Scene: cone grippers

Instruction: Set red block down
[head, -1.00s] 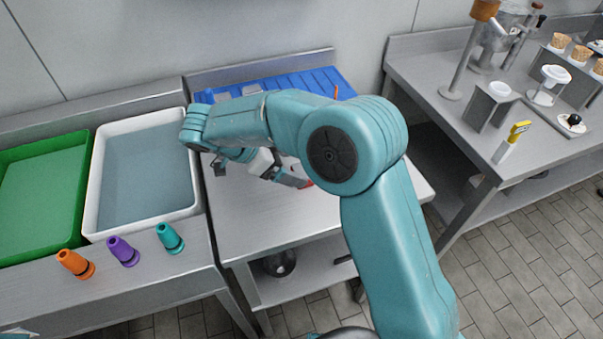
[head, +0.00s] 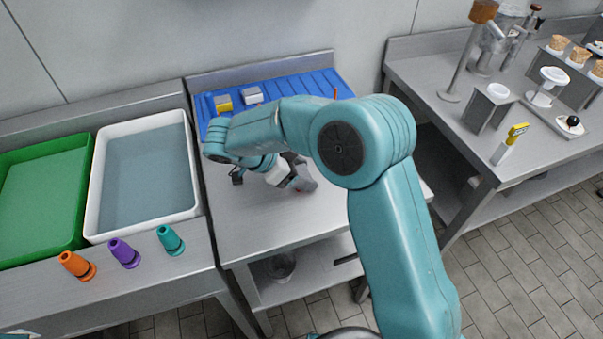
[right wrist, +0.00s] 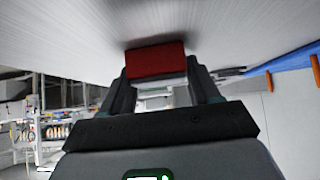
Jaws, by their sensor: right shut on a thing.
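The red block (right wrist: 155,61) is between the two fingertips of my right gripper (right wrist: 160,80) in the right wrist view. The gripper is shut on it. The grey metal tabletop (right wrist: 230,30) fills the top of that view, and the block is close to it; I cannot tell whether they touch. In the head view my right gripper (head: 300,182) points down low over the middle table (head: 250,220), and the block is almost fully hidden there. My left gripper is out of view.
A blue ribbed tray (head: 300,88) at the table's back holds a yellow piece (head: 223,103) and a grey-white piece (head: 252,95). White (head: 92,205) and green (head: 75,225) bins stand left, with orange, purple and teal cones before them. The table's front left is clear.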

